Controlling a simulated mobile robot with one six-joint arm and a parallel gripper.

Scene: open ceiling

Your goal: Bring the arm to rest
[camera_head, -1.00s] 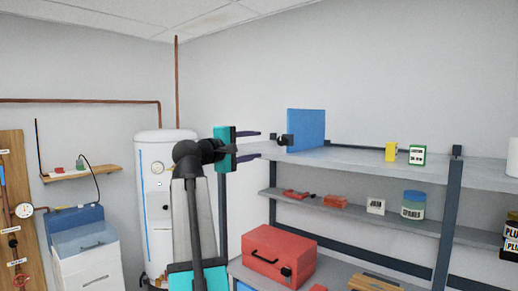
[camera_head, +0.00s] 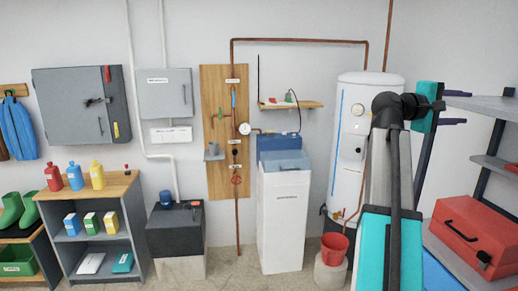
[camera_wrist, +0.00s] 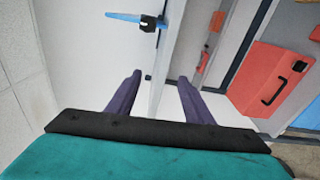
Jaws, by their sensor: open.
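My gripper (camera_head: 463,108) is raised at the right side of the head view, at the end of my arm, with its two dark purple fingers pointing right toward the shelving. The fingers are apart, and in the wrist view the gap between them (camera_wrist: 160,80) holds nothing. The upper shelf's pale edge (camera_wrist: 168,60) shows beyond the fingers. I cannot tell its exact distance from them. My arm stands upright in front of the white water tank in the head view and hides part of it.
The shelving (camera_head: 490,104) stands at right, with a red toolbox (camera_head: 465,228) lower down. Some floor is clear in front.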

